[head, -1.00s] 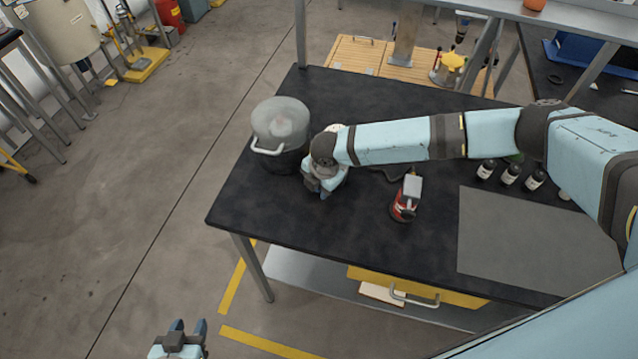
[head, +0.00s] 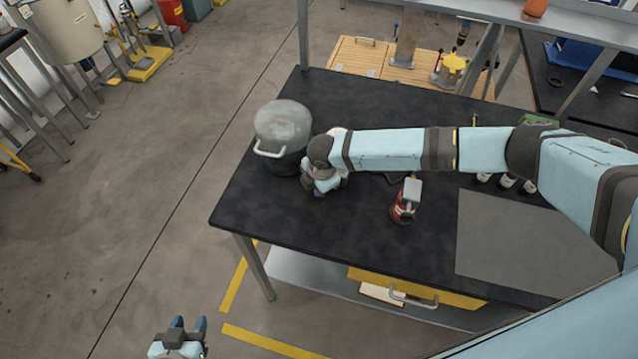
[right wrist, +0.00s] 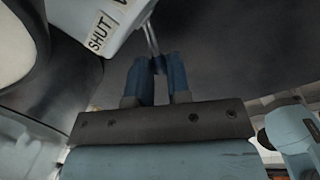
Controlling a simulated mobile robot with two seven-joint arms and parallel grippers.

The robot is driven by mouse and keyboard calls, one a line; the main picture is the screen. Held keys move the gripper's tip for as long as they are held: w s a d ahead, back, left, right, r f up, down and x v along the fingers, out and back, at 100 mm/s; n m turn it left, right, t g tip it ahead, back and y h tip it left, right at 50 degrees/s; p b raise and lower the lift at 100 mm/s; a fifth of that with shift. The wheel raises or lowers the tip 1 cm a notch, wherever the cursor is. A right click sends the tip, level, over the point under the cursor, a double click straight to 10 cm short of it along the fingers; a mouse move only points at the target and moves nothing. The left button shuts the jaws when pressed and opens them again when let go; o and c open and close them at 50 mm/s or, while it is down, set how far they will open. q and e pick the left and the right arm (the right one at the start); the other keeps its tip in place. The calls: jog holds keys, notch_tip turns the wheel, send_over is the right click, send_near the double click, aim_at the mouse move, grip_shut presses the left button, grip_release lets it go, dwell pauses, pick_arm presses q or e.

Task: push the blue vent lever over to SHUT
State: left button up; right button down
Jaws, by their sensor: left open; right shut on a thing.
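In the right wrist view, a pale housing carries a white label reading SHUT (right wrist: 98,36). A thin metal rod, the stem of the vent lever (right wrist: 151,36), runs down from this housing to my blue fingertips. My right gripper (right wrist: 159,68) is shut on the lever's end, which the fingers mostly hide. In the head view my right gripper (head: 320,186) is low over the black table, just right of the grey-lidded pot (head: 283,122); the lever cannot be made out there. My left gripper (head: 187,325) is open and empty over the floor at bottom left.
A red tool with a grey top (head: 405,200) stands on the black table (head: 300,235) right of my right gripper. A grey mat (head: 530,240) lies farther right. Small bottles (head: 507,181) are partly behind my right arm. The table's front left is clear.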

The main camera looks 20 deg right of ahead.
jog(key=c, duration=1.1)
grip_release()
jog(key=shift+r, duration=0.15)
jog(key=r, duration=0.4)
jog(key=s+r+b, duration=0.1)
jog(key=r, duration=0.4)
jog(key=s+r+b, duration=0.1)
jog(key=r, duration=0.3)
jog(key=shift+d+r, duration=0.25)
jog(key=shift+d, duration=0.1)
